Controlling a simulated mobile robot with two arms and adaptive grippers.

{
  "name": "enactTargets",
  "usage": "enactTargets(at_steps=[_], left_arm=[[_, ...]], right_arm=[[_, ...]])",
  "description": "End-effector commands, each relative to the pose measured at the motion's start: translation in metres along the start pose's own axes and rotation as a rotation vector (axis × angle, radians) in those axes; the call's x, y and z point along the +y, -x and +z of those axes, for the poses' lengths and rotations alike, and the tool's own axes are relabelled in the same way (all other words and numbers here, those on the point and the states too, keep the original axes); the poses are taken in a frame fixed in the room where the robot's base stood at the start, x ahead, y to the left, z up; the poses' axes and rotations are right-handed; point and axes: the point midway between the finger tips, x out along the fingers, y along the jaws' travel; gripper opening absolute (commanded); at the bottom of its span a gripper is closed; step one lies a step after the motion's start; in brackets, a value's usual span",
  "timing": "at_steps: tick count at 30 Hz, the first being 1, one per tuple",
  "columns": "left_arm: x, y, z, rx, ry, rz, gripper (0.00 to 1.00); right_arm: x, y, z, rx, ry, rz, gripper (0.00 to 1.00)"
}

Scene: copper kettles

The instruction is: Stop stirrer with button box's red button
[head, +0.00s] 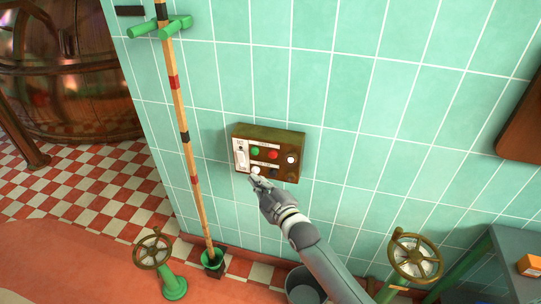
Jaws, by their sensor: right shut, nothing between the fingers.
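The button box (297,140) is a brown box on the green tiled wall, in the middle of the head view. Its face carries a green button (255,151), a red button (273,154) to the right of it, and a white button or lamp (291,159) further right. A pale lever or switch (241,154) is at its left end. My right gripper (255,179) is shut and empty, just below the lower edge of the box, below and left of the red button. A white round part shows by its fingertips; I cannot tell whether they touch it. My left gripper is out of view.
A striped wooden pole (183,130) stands left of the box in a green foot holder. Handwheels stand at lower left (152,249) and lower right (415,257). A grey bucket (304,286) is below my arm. A copper kettle (70,80) is at upper left.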

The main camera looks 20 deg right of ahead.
Motion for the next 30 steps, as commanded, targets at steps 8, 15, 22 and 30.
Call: enactTargets(at_steps=[8, 15, 22, 30], left_arm=[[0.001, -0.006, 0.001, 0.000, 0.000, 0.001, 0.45], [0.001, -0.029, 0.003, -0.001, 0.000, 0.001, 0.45], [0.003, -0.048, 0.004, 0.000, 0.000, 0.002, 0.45], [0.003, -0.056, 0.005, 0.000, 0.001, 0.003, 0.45]], right_arm=[[0.002, -0.005, 0.006, -0.001, 0.002, -0.001, 0.00], [0.016, -0.028, 0.024, -0.001, 0.003, 0.001, 0.00], [0.032, -0.049, 0.038, 0.000, 0.003, -0.001, 0.00], [0.042, -0.060, 0.045, -0.001, 0.000, -0.002, 0.00]])
